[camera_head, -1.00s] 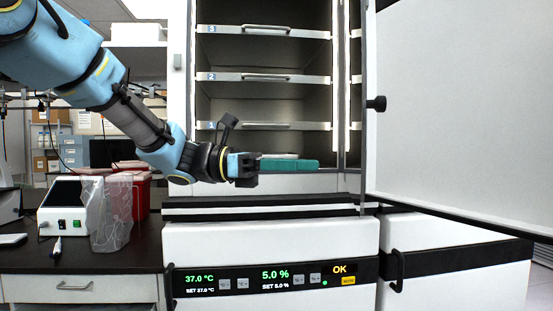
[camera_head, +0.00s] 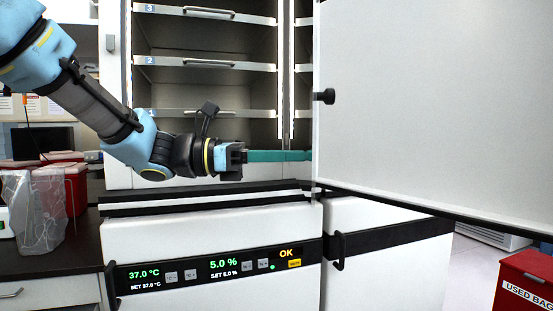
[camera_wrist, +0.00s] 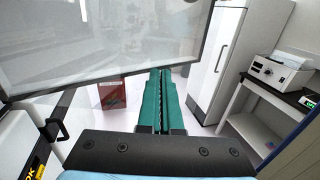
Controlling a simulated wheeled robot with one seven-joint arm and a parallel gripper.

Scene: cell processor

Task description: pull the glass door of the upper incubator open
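The upper incubator (camera_head: 118,100) stands with its shelf chamber uncovered. A large pale door panel with a dark edge (camera_head: 430,100) stands swung out at the right; it also shows at the upper left in the wrist view (camera_wrist: 110,40). I cannot tell for sure whether it is the glass door. A black knob (camera_head: 323,96) sits near its left edge. My gripper (camera_head: 303,156) is level, below the lowest shelf, its green fingers reaching the panel's left edge; the tips may be hidden behind it. In the wrist view the fingers (camera_wrist: 163,100) lie together with nothing between them.
The lower incubator (camera_head: 200,235), with its lit display and black handles, stands below. A red bin (camera_head: 528,280) is on the floor at right. A bench with a red box (camera_head: 72,185) is at left. The wrist view shows a white cabinet (camera_wrist: 222,60) and table (camera_wrist: 262,130).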

